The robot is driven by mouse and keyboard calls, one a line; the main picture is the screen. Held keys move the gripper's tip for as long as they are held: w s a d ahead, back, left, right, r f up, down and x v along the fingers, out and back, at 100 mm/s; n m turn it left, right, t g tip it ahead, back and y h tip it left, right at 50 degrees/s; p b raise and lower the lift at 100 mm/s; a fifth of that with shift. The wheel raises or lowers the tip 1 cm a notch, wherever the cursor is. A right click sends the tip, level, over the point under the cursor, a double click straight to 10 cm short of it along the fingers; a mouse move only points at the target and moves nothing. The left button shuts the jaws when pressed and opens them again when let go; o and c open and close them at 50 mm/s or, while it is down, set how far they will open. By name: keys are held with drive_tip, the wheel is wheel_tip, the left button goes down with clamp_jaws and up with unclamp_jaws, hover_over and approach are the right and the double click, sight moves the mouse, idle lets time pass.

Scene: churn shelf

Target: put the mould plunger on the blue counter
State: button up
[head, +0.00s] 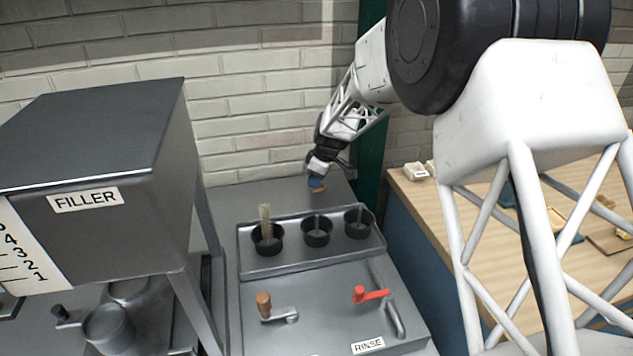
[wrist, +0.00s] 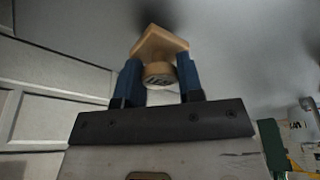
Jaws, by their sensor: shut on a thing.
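My gripper (head: 317,184) is over the grey steel worktop behind the cup tray, close to the brick wall. In the wrist view its two blue fingers (wrist: 160,82) are shut on a pale wooden piece, the mould plunger (wrist: 160,46), with a flat angular head and a round end. The blue counter (head: 432,215) stands to the right, with a wooden top and a blue side.
A steel tray (head: 290,267) holds three black cups, one with a brush (head: 265,222). In front is the rinse unit with a red lever (head: 370,294). The filler (head: 90,150) stands left. A pale block (head: 415,171) and a board lie on the counter; its near left top is clear.

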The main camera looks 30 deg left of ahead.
sight(323, 187)
drive_tip(key=shift+f, duration=0.55)
drive_tip(key=shift+f, duration=0.1)
drive_tip(key=o, duration=1)
drive_tip(key=shift+c, duration=0.2)
drive_tip(key=shift+f, duration=0.1)
drive_tip(key=shift+v, duration=3.95)
drive_tip(key=shift+w, duration=0.1)
drive_tip(key=shift+d, duration=0.1)
